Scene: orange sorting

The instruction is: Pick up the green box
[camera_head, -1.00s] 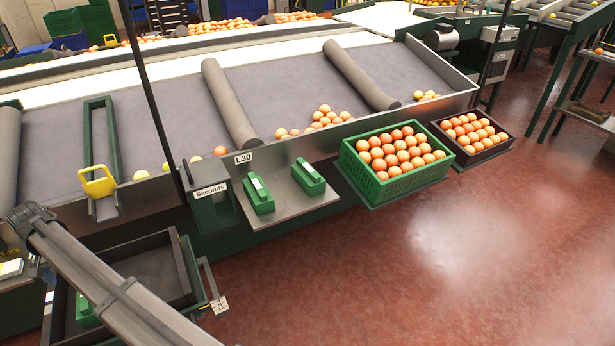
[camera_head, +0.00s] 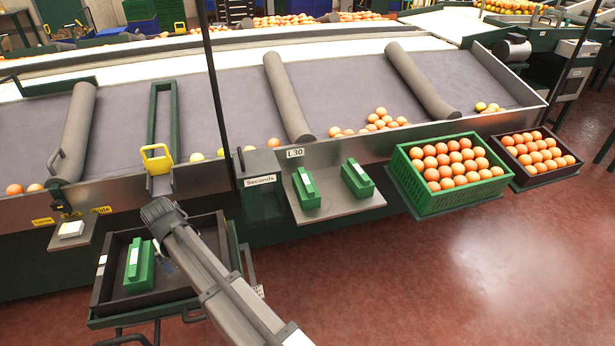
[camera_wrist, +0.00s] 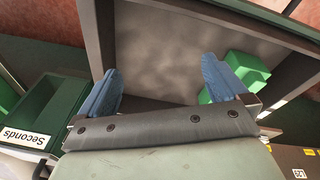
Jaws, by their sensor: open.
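A small green box (camera_head: 139,266) with a white label stands in the dark tray (camera_head: 106,272) at the lower left. In the wrist view this green box (camera_wrist: 248,68) lies at the right, partly hidden behind the right finger. My gripper (camera_wrist: 160,72) is open, with blue fingers and nothing between them, above the tray floor. Two similar green boxes, a left one (camera_head: 307,192) and a right one (camera_head: 357,180), stand on a metal shelf (camera_head: 340,207).
The tray has raised dark walls around the box. A "Seconds" bin (camera_head: 260,199) stands right of the tray. A green crate of oranges (camera_head: 447,202) and a dark crate of oranges (camera_head: 546,178) are farther right. A sloped conveyor (camera_head: 235,105) lies behind.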

